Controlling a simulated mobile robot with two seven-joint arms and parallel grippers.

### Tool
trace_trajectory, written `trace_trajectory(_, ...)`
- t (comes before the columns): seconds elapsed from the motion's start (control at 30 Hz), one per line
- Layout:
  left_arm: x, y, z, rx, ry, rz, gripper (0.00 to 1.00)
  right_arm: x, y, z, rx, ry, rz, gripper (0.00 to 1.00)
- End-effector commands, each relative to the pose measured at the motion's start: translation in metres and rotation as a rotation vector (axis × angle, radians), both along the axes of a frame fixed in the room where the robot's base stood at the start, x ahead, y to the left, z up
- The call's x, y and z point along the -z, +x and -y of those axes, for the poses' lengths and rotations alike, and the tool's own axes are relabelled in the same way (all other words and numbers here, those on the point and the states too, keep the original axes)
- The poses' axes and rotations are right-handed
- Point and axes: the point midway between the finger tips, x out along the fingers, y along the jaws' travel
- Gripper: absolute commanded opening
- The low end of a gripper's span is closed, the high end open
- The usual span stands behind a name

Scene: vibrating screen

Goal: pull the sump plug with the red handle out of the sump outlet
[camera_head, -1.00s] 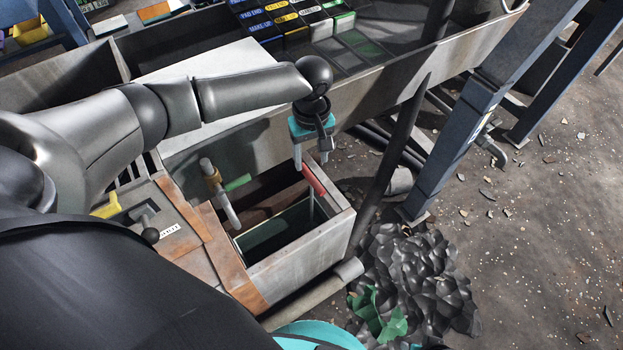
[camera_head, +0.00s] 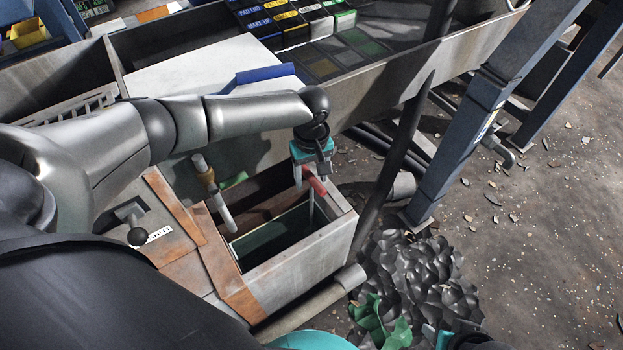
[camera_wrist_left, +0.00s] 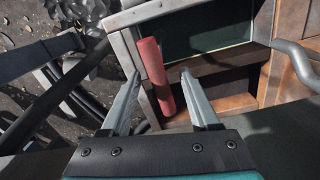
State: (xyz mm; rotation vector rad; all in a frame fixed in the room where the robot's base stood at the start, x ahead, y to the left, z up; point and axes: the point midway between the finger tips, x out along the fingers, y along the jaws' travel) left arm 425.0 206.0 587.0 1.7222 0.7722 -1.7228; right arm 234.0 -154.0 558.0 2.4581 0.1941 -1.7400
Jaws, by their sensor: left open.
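The red handle (camera_head: 316,184) of the sump plug is a short red bar at the far right end of the open sump box (camera_head: 312,262). It also shows in the left wrist view (camera_wrist_left: 152,66). My left gripper (camera_head: 312,174) is directly above it, pointing down. In the left wrist view its two fingers (camera_wrist_left: 160,75) are open, one on each side of the handle, with gaps showing in that view. The plug body and the sump outlet below the handle are hidden.
A black-knobbed lever (camera_head: 135,226) is further left. A steel trough wall (camera_head: 400,82) rises behind my gripper. A dark post (camera_head: 400,150) and a dark rubble pile (camera_head: 415,285) are to the right.

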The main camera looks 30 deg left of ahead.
Motion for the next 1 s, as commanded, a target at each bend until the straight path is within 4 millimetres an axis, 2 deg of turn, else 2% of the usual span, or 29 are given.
trace_trajectory(0.43, 0.0039, 0.0003, 0.0001, 0.000, -0.001, 0.001, 0.61, -0.0057, 0.0010, 0.0001, 0.001, 0.001, 0.008, 0.50)
trace_trajectory(0.9, 0.0039, 0.0001, 0.0001, 0.000, 0.000, 0.000, 0.08, -0.0056, 0.0012, -0.0001, 0.001, 0.001, 0.009, 0.50)
trace_trajectory(1.0, 0.0039, 0.0001, 0.0001, 0.000, 0.000, 0.000, 0.00, -0.0056, 0.0012, -0.0001, 0.001, 0.001, 0.009, 0.50)
